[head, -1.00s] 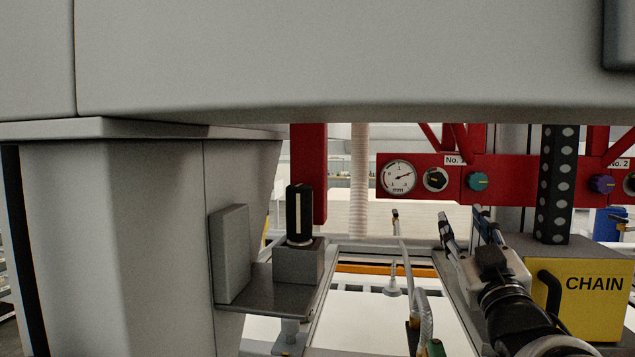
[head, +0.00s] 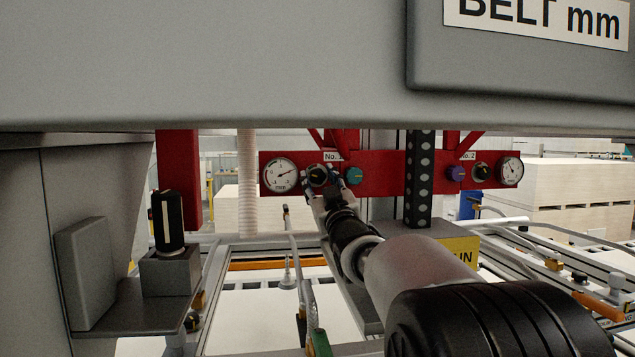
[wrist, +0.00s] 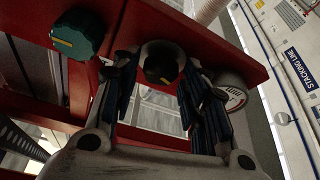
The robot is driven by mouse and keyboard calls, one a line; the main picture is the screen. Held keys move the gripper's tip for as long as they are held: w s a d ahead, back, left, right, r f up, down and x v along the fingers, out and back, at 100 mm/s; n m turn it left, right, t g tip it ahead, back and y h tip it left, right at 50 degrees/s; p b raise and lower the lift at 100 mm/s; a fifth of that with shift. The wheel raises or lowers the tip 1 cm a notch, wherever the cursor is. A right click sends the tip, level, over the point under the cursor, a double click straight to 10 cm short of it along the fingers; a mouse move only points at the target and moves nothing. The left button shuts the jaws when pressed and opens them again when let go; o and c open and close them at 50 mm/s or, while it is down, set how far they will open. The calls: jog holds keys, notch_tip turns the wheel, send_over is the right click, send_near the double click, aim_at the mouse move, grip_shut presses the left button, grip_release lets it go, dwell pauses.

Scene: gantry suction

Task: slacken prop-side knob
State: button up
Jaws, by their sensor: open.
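A black knob with a pale ring (head: 317,175) is on the red beam beside a round white gauge (head: 280,175), near the No. 1 label. My gripper (head: 320,197) is open, pointing at the black knob. In the wrist view its blue-padded fingers (wrist: 159,85) stand on either side of that knob; I cannot tell whether they touch it.
The red beam (head: 385,172) also carries a purple knob (head: 456,174), another black knob (head: 481,172) and a second gauge (head: 511,170). A black knob on a grey block (head: 168,220) stands at left. A dark perforated column (head: 419,180) rises right of the gripper.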

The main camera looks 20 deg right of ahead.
jog(key=c, duration=0.8)
jog(key=shift+o, duration=0.2)
jog(key=shift+n, duration=0.3)
jog(key=n+y, duration=0.2)
jog(key=n, duration=0.1)
jog(key=shift+d, duration=0.15)
jog(key=shift+d+r+n+g+y+p, duration=0.1)
jog(key=shift+n+g+y+p, duration=0.3)
jog(key=shift+n, duration=0.95)
jog(key=shift+r+n+g+y+p, duration=0.1)
jog(key=shift+n+y+p, duration=0.45)
jog(key=shift+n, duration=0.8)
jog(key=shift+f, duration=0.1)
jog(key=o, duration=0.8)
jog(key=shift+c, duration=0.2)
